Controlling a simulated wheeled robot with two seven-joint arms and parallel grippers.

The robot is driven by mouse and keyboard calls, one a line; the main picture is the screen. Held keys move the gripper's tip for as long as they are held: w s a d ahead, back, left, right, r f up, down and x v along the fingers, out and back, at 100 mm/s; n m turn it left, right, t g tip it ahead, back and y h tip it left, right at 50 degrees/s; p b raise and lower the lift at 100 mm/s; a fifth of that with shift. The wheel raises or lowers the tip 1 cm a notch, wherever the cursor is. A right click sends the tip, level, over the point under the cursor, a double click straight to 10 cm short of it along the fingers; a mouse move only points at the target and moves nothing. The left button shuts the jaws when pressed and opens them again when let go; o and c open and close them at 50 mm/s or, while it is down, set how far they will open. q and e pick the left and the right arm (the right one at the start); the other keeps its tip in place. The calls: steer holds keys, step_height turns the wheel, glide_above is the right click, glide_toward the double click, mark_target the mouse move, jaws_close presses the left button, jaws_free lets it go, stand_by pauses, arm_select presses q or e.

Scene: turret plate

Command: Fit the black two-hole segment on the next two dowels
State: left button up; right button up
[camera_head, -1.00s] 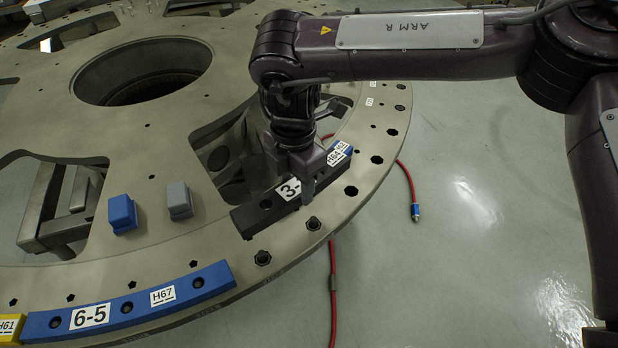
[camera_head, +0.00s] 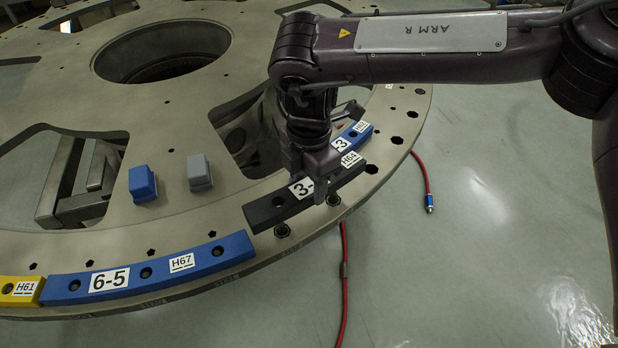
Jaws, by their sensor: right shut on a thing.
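The black two-hole segment (camera_head: 276,207), with white labels "3-" and H64, is held over the near-right rim of the turret plate (camera_head: 120,238). My right gripper (camera_head: 318,190) is shut on its middle and hides part of its label. Two dark dowel positions show on the rim just outside the segment, one at its near end (camera_head: 282,230) and one below the gripper (camera_head: 333,199). I cannot tell whether the segment touches the plate. A blue segment (camera_head: 360,128) lies behind its far end, partly hidden by the gripper. My left gripper is not in view.
A blue segment labelled 6-5 (camera_head: 208,257) and a yellow one (camera_head: 20,292) sit on the near rim. A blue block (camera_head: 142,184) and a grey block (camera_head: 199,172) stand inward on the plate. A red hose (camera_head: 344,270) lies on the clear floor at right.

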steer(key=shift+f+b, duration=1)
steer(key=shift+f, duration=0.35)
steer(key=shift+f+b, duration=1)
steer(key=shift+f, duration=0.95)
steer(key=o, duration=1.3)
step_height(320, 180, up, 8)
steer(key=shift+f, duration=0.1)
